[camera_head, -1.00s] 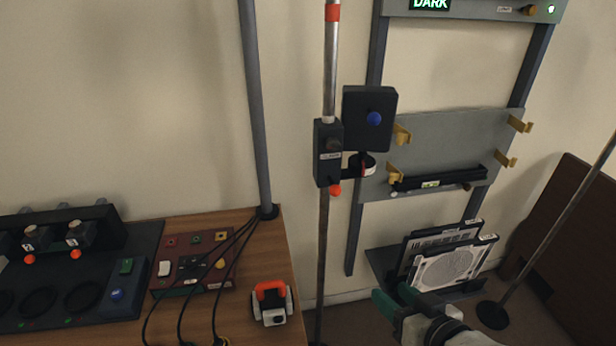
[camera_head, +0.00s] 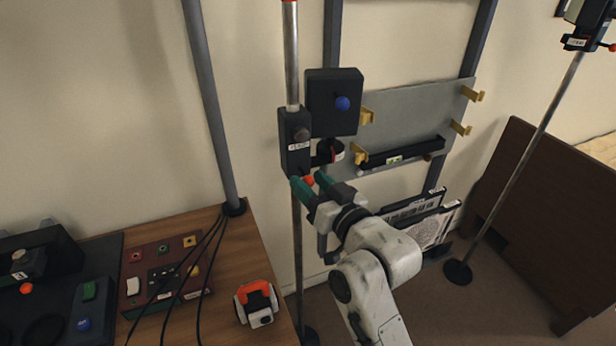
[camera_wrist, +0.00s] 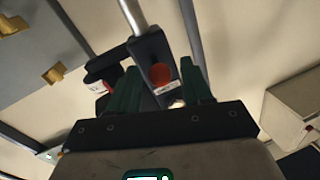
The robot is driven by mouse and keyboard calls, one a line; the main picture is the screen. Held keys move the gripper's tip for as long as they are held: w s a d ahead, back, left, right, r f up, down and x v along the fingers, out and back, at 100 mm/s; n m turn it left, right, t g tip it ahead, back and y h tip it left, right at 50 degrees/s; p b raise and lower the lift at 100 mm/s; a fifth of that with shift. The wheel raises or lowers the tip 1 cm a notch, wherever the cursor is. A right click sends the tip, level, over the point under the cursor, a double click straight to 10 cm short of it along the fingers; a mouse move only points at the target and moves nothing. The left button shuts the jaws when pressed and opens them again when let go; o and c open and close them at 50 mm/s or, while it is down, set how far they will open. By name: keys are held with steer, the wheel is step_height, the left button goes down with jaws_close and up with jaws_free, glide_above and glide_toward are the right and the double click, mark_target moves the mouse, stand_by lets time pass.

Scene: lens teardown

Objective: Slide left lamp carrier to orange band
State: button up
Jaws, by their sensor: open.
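The left lamp carrier (camera_head: 296,141) is a black block on a vertical metal pole (camera_head: 291,65), with a black lamp box (camera_head: 333,102) bearing a blue knob on its right. The orange band (camera_head: 289,1) just shows on the pole at the top edge, well above the carrier. An orange-red knob (camera_head: 309,181) sits at the carrier's lower end. My gripper (camera_head: 306,181) is open, its green fingertips at this knob. In the wrist view the carrier (camera_wrist: 155,52) and its red knob (camera_wrist: 162,75) appear between my open fingers (camera_wrist: 160,72). Contact cannot be told.
A grey panel (camera_head: 405,118) with yellow hooks stands right of the carrier. The wooden table (camera_head: 235,250) at left holds a red control box (camera_head: 160,275), black cables and an orange-and-white device (camera_head: 257,303). Another lamp stand (camera_head: 525,165) is at right. The pole above the carrier looks clear.

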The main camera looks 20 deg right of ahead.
steer(key=shift+w+a, duration=0.15)
steer(key=shift+w, duration=0.5)
steer(key=shift+c, duration=0.4)
jaws_close()
